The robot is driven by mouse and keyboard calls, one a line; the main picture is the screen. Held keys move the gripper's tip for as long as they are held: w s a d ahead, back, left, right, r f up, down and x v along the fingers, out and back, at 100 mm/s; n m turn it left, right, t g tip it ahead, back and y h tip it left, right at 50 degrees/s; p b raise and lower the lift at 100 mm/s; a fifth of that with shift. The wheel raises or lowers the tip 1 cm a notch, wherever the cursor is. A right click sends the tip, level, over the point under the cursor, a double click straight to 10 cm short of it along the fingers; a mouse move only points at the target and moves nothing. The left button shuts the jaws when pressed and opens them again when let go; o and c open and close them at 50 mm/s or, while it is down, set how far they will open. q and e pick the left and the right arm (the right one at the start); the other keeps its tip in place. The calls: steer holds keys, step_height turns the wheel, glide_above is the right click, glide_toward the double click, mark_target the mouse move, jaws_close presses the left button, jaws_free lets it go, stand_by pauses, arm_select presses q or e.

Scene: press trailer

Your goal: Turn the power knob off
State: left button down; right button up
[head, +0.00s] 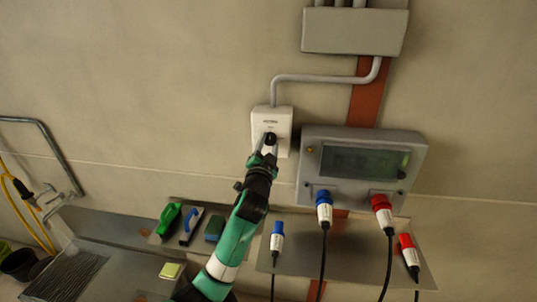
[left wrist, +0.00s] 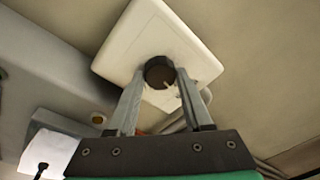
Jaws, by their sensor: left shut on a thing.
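The power knob (head: 270,137) is a round black dial on a white wall box (head: 257,125). In the left wrist view the knob (left wrist: 158,70) sits at the middle of the box's white face plate (left wrist: 128,45). My left gripper (head: 267,147) reaches up to the box from below. In the left wrist view its two grey fingers (left wrist: 160,78) are on either side of the knob, closed on it. The knob's marks are too small to read. My right gripper is in neither view.
A grey panel (head: 310,168) with a dark screen is right of the box, with blue and red plugs (head: 324,210) below it. A grey conduit (head: 325,78) runs from the box's top. A shelf below holds brushes (head: 189,224). A sink (head: 75,270) stands left.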

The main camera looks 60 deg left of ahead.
arm_select(q)
steer(key=shift+n+b, duration=0.75)
steer(key=shift+n, duration=0.35)
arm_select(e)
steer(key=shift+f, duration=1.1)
arm_select(q)
steer(key=shift+g, duration=0.3)
steer(key=shift+c, duration=1.6)
jaws_free()
steer(key=p+v, duration=0.1)
steer(key=v, duration=1)
steer(key=shift+d+f+p, duration=0.2)
steer(key=shift+d+p, duration=0.05)
steer(key=shift+p, duration=0.1)
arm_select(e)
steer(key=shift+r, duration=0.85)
arm_select(q)
steer(key=shift+d, duration=0.1)
